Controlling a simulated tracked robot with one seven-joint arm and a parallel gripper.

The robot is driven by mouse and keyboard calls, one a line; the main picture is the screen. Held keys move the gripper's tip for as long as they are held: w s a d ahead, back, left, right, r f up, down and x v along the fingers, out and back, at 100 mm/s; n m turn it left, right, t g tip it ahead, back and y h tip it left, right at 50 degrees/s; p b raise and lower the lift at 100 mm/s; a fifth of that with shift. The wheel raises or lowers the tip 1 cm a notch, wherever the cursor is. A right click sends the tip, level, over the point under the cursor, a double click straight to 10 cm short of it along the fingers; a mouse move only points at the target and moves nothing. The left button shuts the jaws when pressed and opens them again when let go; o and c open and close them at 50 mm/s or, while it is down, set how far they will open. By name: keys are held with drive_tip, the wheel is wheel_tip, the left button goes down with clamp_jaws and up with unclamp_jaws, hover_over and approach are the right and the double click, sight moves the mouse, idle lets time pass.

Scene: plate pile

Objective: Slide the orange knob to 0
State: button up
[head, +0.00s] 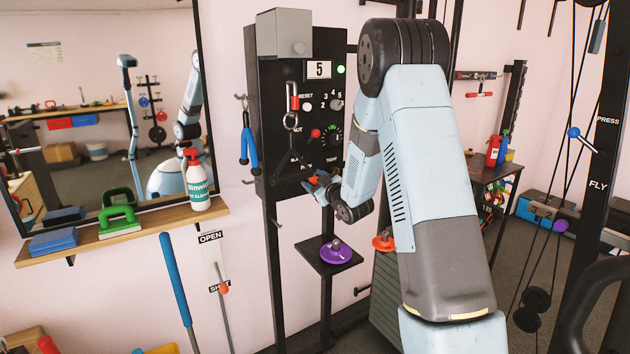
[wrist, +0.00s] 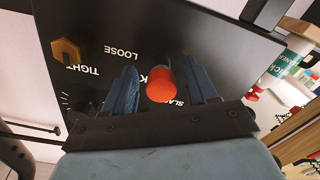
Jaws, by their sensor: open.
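In the wrist view an orange-red knob (wrist: 159,84) with a rounded end stands out from the black panel. It sits between the two blue fingers of my open gripper (wrist: 160,72), with a gap to each finger. The knob covers part of the lettering behind it, which seems to read SLACK. In the head view my gripper (head: 315,188) is at the lower part of the black panel (head: 275,115). A bit of orange-red (head: 312,180) shows beside it, probably the same knob. I cannot make out a 0 mark.
A yellow hex nut (wrist: 66,51) with TIGHT and LOOSE marks is beside the knob. Higher on the panel are a dial (head: 337,105), a red knob (head: 315,133) and a display (head: 319,69) reading 5. A purple plate (head: 336,251) lies on a small shelf below.

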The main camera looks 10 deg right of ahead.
drive_tip(key=shift+x, duration=0.8)
clamp_jaws()
